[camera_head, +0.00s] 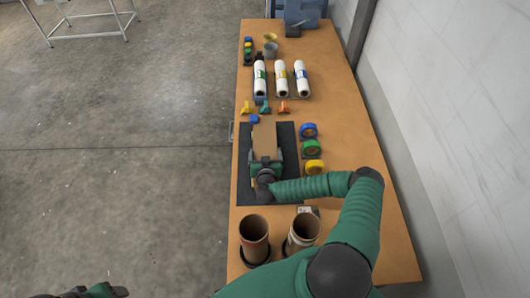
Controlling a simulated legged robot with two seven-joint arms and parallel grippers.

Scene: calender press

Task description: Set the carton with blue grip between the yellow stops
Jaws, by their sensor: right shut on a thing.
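A brown carton (264,136) lies on the dark mat (290,185) on the table. A small blue piece (253,119) shows at its far left corner; I cannot tell whether it is the carton's grip. My right gripper (265,160) is shut on the carton's near end, which the gripper partly hides. A yellow piece (247,107) stands beyond the mat, beside a teal piece (265,107) and an orange one (284,107). A bit of yellow (254,184) shows beside my right wrist; I cannot tell whether it is a stop. Part of my left arm shows at the bottom left edge.
Blue (308,130), green (311,148) and yellow (314,167) tape rolls stand right of the mat. Two brown tubes (254,236) stand at the near end. White rolls (281,78) and cups (270,48) stand farther back.

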